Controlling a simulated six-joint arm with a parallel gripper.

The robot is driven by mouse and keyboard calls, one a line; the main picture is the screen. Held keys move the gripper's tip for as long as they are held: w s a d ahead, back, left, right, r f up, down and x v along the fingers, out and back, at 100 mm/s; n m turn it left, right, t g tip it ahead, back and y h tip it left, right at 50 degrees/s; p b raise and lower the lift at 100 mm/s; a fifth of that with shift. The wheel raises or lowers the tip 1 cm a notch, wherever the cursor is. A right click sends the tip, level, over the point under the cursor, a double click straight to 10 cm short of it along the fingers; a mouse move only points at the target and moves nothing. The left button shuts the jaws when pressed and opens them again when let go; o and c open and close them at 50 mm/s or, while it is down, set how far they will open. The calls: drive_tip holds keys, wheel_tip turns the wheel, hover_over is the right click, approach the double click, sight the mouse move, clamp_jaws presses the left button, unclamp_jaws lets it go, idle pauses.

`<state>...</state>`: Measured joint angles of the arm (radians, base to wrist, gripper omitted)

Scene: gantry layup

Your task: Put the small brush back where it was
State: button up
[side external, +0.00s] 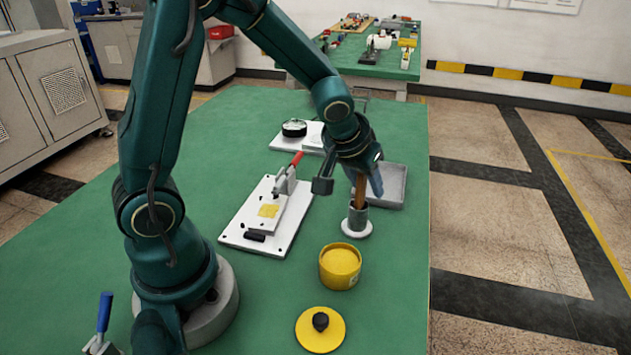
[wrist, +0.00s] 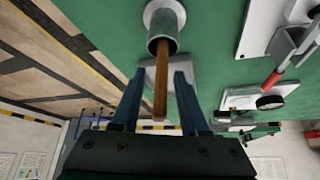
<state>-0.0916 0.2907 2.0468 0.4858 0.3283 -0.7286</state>
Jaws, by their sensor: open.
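The small brush shows as a brown wooden handle (side external: 360,193), standing nearly upright in a grey metal cup (side external: 356,219) on a white round base. Its lower end is hidden inside the cup. In the wrist view the brush handle (wrist: 161,85) points from the cup (wrist: 163,32) back between my two fingers. My gripper (wrist: 157,78) is open, with one finger on each side of the handle and visible gaps to it. In the side view my gripper (side external: 367,182) is at the handle, just above the cup, and partly hides it.
A yellow pot (side external: 340,267) and its yellow lid (side external: 320,329) with a black knob are in front of the cup. A grey tray (side external: 391,188) is close behind it. A white plate (side external: 235,231) with a red-handled clamp (side external: 288,176) lies left. The green table's right edge is near.

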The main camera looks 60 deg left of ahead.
drive_tip(key=v, duration=1.1)
drive_tip(key=s+d+m+h, duration=0.1)
drive_tip(key=s+d+m, duration=0.1)
drive_tip(key=s, duration=0.4)
drive_tip(key=s+d+m+h, duration=0.1)
drive_tip(key=s+d+m, duration=0.1)
drive_tip(key=s, duration=0.4)
drive_tip(key=shift+s+d+f+m, duration=0.2)
drive_tip(key=shift+d+f+m, duration=0.1)
drive_tip(key=shift+f, duration=0.1)
